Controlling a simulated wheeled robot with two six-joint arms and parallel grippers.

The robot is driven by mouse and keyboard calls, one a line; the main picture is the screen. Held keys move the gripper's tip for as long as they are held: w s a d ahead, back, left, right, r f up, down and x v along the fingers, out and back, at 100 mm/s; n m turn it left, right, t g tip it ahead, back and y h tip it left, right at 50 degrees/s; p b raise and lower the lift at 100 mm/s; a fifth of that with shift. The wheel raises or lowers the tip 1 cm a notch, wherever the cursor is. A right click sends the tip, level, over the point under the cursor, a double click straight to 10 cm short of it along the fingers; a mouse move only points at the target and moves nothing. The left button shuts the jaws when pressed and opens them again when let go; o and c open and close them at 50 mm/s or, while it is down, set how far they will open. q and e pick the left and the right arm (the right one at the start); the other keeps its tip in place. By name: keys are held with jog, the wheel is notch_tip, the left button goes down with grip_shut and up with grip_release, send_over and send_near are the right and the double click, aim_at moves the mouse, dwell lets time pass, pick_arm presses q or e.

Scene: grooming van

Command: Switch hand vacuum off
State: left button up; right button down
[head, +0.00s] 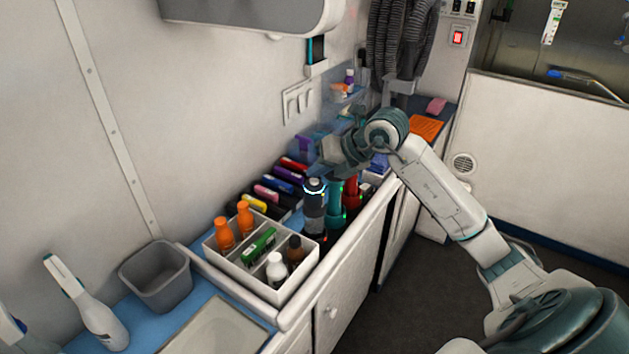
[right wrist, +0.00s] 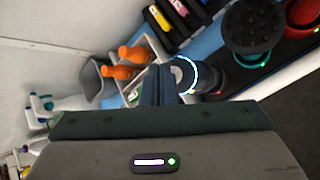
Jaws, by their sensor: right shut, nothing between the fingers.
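A dark upright cylindrical device with a pale top and a lit white-blue ring, which looks like the hand vacuum (head: 314,212), stands behind the white caddy. It also shows in the right wrist view (right wrist: 186,76), its ring glowing, partly hidden by my fingers. My right gripper (head: 322,166) is shut and empty, just above and beside its top. In the right wrist view the closed fingertips (right wrist: 168,72) overlap its ringed top; I cannot tell whether they touch it. My left gripper is not in view.
A teal device (head: 336,206) and a red device (head: 351,191) stand close beside it. The white caddy (head: 230,279) holds several bottles and a green brush. Coloured clippers (head: 268,193) lie along the wall. A grey bin (head: 157,278) and spray bottle (head: 102,318) stand at left.

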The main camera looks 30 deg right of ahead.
aim_at(318, 184)
jog(key=shift+f, duration=0.35)
dwell(0.3)
jog(key=shift+r, duration=0.6)
notch_tip(318, 184, up, 6)
jog(key=p, duration=0.4)
dwell(0.4)
dwell(0.3)
